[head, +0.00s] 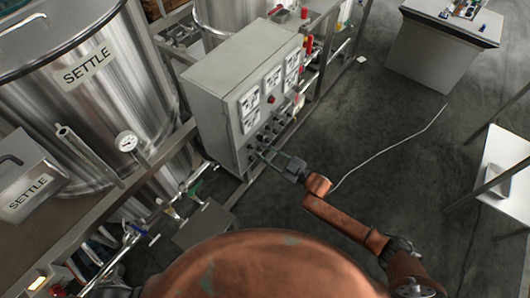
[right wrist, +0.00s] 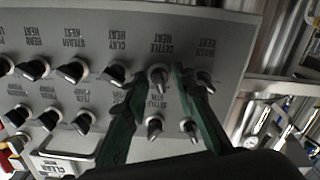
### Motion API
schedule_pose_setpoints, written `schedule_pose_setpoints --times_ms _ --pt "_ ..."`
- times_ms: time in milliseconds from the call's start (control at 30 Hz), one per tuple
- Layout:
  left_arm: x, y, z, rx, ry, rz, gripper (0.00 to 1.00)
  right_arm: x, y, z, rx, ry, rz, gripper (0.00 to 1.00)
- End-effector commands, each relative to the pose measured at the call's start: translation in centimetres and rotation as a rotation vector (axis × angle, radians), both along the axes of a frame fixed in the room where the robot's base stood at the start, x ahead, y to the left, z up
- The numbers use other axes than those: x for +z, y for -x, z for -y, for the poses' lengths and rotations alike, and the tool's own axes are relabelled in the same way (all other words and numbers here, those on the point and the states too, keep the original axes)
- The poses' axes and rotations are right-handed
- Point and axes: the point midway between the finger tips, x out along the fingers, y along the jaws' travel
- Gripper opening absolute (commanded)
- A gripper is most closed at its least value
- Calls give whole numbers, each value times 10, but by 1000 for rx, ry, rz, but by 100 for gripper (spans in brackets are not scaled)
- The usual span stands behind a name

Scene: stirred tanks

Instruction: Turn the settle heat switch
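The settle heat switch (right wrist: 158,80) is a black and silver knob on the grey control panel, under an upside-down SETTLE HEAT label in the right wrist view. My right gripper (right wrist: 159,72) has its two green fingers apart, one on each side of this knob. A small gap seems to show on both sides, so the fingers do not look closed on it. In the head view the right gripper (head: 259,153) reaches the lower knob rows of the control box (head: 215,105); its fingertips are small there. My left gripper is not in view.
Neighbouring knobs sit close on both sides, a heat knob (right wrist: 116,74) and another (right wrist: 205,82), with a second row beyond. A panel handle (right wrist: 66,148) is nearby. The steel SETTLE tank (head: 90,90) stands left of the box. Open floor (head: 340,110) lies right.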

Motion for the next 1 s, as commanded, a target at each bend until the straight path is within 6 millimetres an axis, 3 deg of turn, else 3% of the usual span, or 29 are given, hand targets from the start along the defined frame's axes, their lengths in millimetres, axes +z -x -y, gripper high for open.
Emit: schedule_pose_setpoints --times_ms 233,700,1000 --pt "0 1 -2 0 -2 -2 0 0 7 12 -1 0 2 25" --pt "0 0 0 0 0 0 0 -1 59 85 -1 2 -2 25" --pt "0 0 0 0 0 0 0 0 69 99 0 1 -1 25"
